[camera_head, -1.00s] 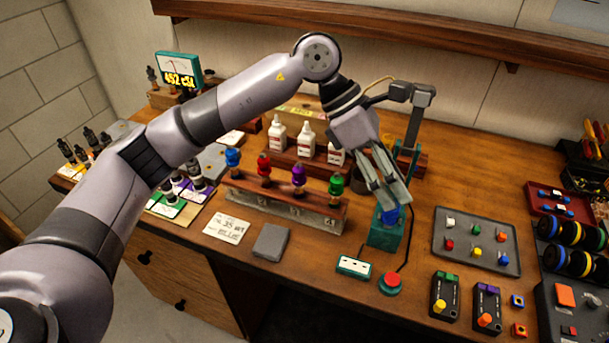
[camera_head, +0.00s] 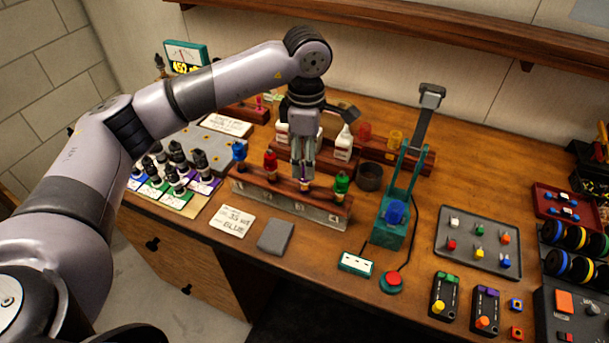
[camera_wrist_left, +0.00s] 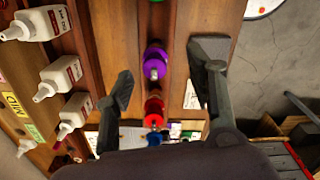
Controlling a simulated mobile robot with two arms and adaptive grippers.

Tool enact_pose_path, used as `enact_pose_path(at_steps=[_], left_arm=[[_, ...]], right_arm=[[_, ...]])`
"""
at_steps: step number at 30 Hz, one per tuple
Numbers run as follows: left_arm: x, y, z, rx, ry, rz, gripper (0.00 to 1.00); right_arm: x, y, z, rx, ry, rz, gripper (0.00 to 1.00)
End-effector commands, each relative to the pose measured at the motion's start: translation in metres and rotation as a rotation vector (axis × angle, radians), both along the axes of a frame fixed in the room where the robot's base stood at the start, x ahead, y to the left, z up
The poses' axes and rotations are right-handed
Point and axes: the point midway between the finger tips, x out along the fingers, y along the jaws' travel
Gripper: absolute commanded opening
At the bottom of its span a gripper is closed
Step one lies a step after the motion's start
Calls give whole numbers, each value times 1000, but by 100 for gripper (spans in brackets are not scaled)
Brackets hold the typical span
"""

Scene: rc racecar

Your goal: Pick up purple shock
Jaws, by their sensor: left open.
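The purple shock (camera_wrist_left: 156,62) stands in the wooden rack (camera_head: 250,188), between the red shock (camera_head: 270,160) and the green shock (camera_head: 341,183). In the head view the purple shock is mostly hidden by my left gripper (camera_head: 303,176), which points down over its place. In the left wrist view my left gripper (camera_wrist_left: 168,64) is open, with the purple shock between the lines of its two fingers. No finger is clearly touching it. The blue shock (camera_head: 239,151) is at the rack's left end. My right gripper is not in view.
White bottles (camera_head: 343,142) stand behind the rack. A teal press (camera_head: 390,232) with a tall arm is to its right. A grey pad (camera_head: 275,237) and a label card (camera_head: 232,221) lie in front. Black-capped shocks (camera_head: 200,163) stand at the left.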

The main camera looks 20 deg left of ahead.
Motion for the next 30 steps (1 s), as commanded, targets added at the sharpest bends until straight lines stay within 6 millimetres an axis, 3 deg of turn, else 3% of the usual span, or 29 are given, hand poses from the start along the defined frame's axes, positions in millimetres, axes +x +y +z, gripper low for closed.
enact_pose_path(at_steps=[8, 12, 18, 25, 30], left_arm=[[1, 2, -19, -1, 3, 0, 51], [5, 6, -39, 0, 5, 0, 51], [6, 6, -62, 0, 1, 0, 51], [6, 6, -64, -1, 0, -1, 51], [6, 6, -64, -1, 0, -1, 39]], right_arm=[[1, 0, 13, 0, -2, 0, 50], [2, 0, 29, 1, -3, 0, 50], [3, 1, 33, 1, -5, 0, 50], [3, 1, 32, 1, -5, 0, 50], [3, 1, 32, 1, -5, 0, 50]])
